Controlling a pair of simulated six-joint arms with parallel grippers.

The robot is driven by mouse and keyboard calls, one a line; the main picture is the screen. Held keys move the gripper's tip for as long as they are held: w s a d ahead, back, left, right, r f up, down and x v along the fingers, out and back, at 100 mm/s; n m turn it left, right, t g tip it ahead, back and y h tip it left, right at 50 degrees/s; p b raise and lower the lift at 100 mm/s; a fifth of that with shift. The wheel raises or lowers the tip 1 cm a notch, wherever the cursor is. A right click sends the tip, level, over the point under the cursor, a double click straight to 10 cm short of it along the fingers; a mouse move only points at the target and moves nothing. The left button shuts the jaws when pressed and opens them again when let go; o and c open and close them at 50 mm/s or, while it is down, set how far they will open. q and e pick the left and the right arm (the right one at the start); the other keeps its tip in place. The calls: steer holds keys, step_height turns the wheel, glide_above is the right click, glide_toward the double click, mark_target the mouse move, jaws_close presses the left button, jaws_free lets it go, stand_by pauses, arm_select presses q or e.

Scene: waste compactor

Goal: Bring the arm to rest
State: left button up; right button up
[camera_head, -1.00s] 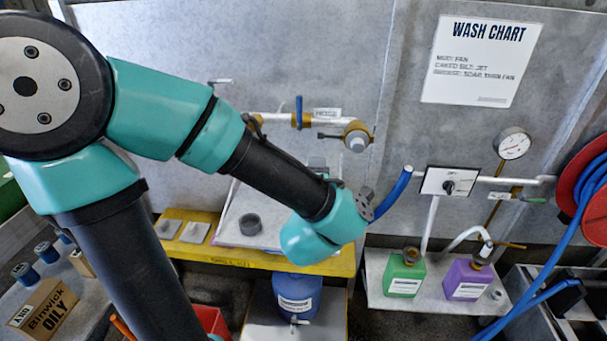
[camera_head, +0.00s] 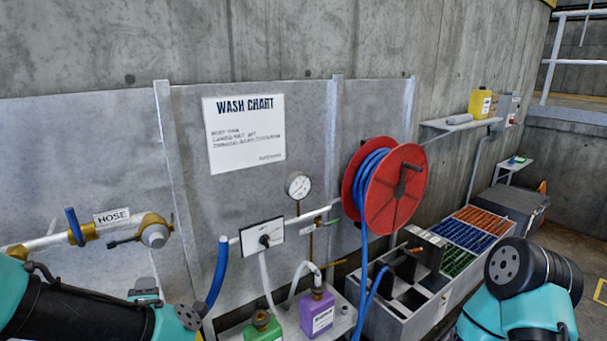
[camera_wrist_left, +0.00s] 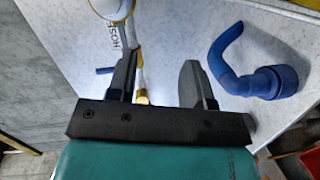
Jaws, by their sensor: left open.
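My left arm (camera_head: 90,312) comes in at the lower left of the head view, with its wrist near the lower end of the blue pipe (camera_head: 218,272). The fingers do not show clearly there. In the left wrist view my left gripper (camera_wrist_left: 158,65) is open, with nothing between its fingers. A blue bent fitting (camera_wrist_left: 250,75) is to the right of the fingers, apart from them. My right arm (camera_head: 525,300) shows at the lower right of the head view; its gripper is out of view.
Pipework with a brass valve (camera_head: 152,233) runs along the grey wall panel. Green (camera_head: 263,328) and purple (camera_head: 317,312) bottles stand below the gauge (camera_head: 298,186). A red hose reel (camera_head: 408,185) and a divided bin (camera_head: 402,318) are to the right.

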arm_select(q)
steer(key=w+d+f+m+g+h, duration=0.1)
steer(key=d+f+m+g+h, duration=0.2)
steer(key=f, duration=0.5)
steer(key=w+d+f+m+h, duration=0.2)
steer(key=f+m, duration=0.3)
steer(key=f, duration=0.2)
steer(key=w+d+f+m+g+h, duration=0.1)
steer(key=d+f+m+g+h, duration=0.2)
steer(key=f, duration=0.5)
steer(key=s+d+f+m+g+h, duration=0.2)
steer(key=s+f+m+g, duration=0.1)
steer(key=f, duration=0.6)
steer(key=s+d+f+m+g+h, duration=0.2)
steer(key=s+f+m+g, duration=0.2)
steer(key=s+f, duration=0.4)
step_height(320, 180, down, 2)
steer(key=shift+s+d+f+m+g, duration=0.15)
steer(key=shift+d+f+m+g, duration=0.15)
steer(key=shift+m, duration=0.5)
steer(key=shift+r, duration=0.1)
